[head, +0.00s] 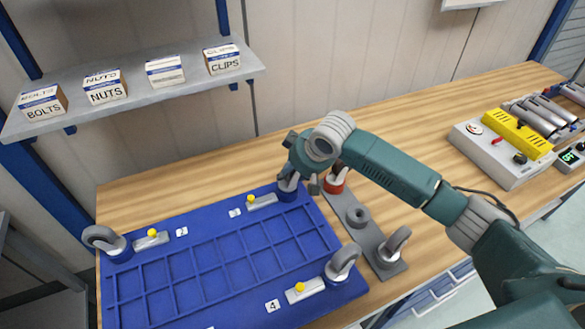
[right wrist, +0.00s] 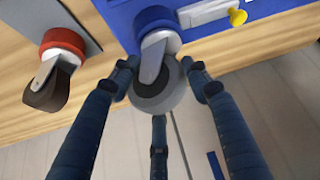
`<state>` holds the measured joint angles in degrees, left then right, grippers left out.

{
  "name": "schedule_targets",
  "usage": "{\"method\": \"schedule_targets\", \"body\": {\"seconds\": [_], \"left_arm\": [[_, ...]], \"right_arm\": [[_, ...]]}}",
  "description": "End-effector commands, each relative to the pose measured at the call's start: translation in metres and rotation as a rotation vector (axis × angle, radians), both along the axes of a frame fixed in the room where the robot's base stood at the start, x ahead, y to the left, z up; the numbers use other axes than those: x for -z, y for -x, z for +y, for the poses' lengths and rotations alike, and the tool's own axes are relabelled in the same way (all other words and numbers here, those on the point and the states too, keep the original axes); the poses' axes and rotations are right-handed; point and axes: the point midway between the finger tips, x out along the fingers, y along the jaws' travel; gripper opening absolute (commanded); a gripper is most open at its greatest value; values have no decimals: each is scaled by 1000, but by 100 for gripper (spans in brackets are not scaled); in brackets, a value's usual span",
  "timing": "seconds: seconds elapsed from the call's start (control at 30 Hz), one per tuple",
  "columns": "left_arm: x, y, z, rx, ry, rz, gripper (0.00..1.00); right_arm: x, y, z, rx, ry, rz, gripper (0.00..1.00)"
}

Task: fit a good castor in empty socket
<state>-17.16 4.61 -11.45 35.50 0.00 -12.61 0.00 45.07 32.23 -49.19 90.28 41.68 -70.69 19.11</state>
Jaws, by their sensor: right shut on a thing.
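The blue base (head: 215,268) lies on the wooden bench, with castors at its corners. My right gripper (head: 302,182) is at the base's far right corner, shut on a grey-wheeled castor (right wrist: 154,90). In the right wrist view its fingers (right wrist: 160,80) close around the wheel. The castor's fork goes into a blue socket (right wrist: 155,22) at that corner; I cannot tell if it is fully seated. Other castors stand at the far left corner (head: 105,242) and near right corner (head: 342,264). A red-collared castor (head: 333,183) stands close beside the gripper; it also shows in the right wrist view (right wrist: 60,62).
A grey rack (head: 374,240) right of the base holds the red-collared castor, an empty round seat (head: 357,216) and a grey castor (head: 396,242). Yellow-knobbed latches (head: 150,238) line the base. Boxes stand on a shelf (head: 140,97). A grey control box (head: 497,152) sits at right.

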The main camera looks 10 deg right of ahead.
Motion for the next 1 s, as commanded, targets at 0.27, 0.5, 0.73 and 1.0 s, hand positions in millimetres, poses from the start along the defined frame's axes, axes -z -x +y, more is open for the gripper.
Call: {"method": "schedule_targets", "body": {"seconds": [0.27,0.5,0.73,1.0], "left_arm": [[0,0,0,0,0,0,40],[0,0,0,1,0,0,40],[-1,0,0,1,1,0,40],[-1,0,-1,0,1,-1,40]], "right_arm": [[-1,-1,1,-1,-2,-3,0],[0,-1,1,-1,-2,-3,0],[3,-1,1,-1,-2,-3,0],[6,-1,1,-1,-3,-3,0]]}}
